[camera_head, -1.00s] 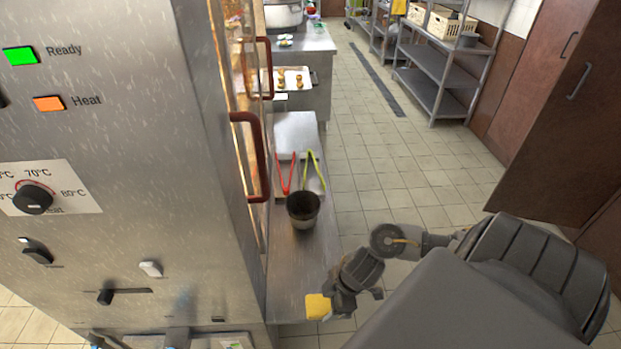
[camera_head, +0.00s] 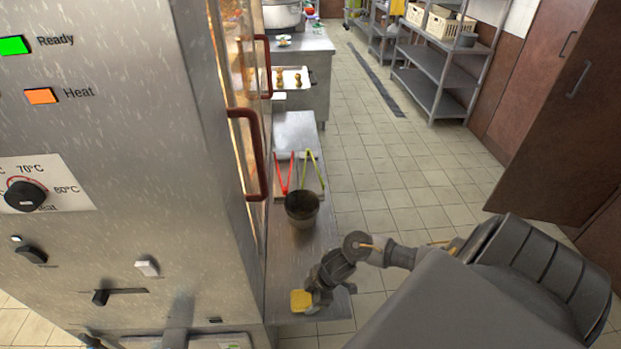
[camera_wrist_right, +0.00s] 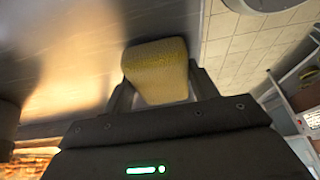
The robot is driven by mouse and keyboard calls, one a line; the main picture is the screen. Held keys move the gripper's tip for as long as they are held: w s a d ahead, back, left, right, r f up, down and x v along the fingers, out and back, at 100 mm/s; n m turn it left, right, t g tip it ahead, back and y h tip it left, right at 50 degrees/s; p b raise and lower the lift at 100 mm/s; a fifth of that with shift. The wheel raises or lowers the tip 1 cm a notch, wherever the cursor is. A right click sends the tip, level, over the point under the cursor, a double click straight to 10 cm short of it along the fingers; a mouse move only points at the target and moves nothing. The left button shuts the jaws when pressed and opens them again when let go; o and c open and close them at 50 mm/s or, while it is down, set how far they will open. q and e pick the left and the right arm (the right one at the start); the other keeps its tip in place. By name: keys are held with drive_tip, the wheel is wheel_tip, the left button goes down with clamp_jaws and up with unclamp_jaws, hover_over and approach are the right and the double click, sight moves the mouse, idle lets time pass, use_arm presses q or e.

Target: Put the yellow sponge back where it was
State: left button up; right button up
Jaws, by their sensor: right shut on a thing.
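The yellow sponge (camera_head: 301,301) is in my right gripper (camera_head: 312,298), above or at the near end of the steel counter (camera_head: 290,258). The right wrist view shows the sponge (camera_wrist_right: 158,70) between the two fingers of the gripper (camera_wrist_right: 158,88), which are shut on it. Whether the sponge touches the counter cannot be told. My left gripper is not in view.
A dark metal pot (camera_head: 302,209) stands on the counter beyond the sponge. Red tongs (camera_head: 284,174) and green tongs (camera_head: 313,172) lie behind it. The steel cabinet (camera_head: 150,200) with red handles borders the counter on the left. Open tiled floor lies right.

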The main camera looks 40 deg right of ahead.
drive_tip(key=shift+f, duration=0.2)
drive_tip(key=o, duration=0.9)
drive_tip(key=shift+o, duration=0.2)
drive_tip(key=shift+d+r, duration=0.1)
drive_tip(key=shift+r, duration=0.4)
drive_tip(key=p+v, duration=0.2)
drive_tip(key=v, duration=0.9)
drive_tip(key=shift+r, duration=0.2)
drive_tip(key=shift+s, duration=0.1)
